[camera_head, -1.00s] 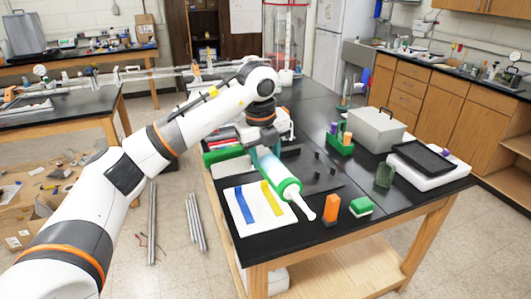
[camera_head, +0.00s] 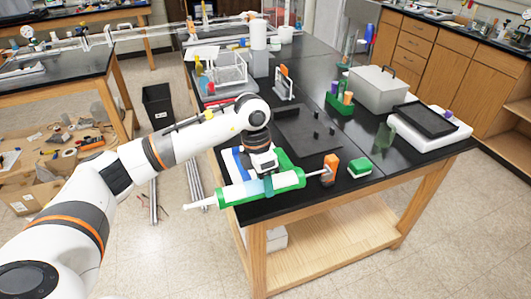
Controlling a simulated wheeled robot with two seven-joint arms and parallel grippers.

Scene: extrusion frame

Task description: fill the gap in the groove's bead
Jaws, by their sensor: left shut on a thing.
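My left gripper (camera_head: 262,172) is shut on a sealant tube (camera_head: 262,187) with green ends. It holds the tube crosswise over the near left edge of the black table. The tube's white nozzle (camera_head: 201,203) points left, out past the table edge. A dark flat plate (camera_head: 300,126) with several small black pegs lies on the table behind the gripper. I cannot make out a groove or a bead at this size. My right gripper is not in view.
A green and white block (camera_head: 359,165) stands beside the orange block. A grey case (camera_head: 378,91), a green rack (camera_head: 338,105) and a black tray (camera_head: 425,119) on a white base stand to the right. A white sheet is mostly hidden under my gripper.

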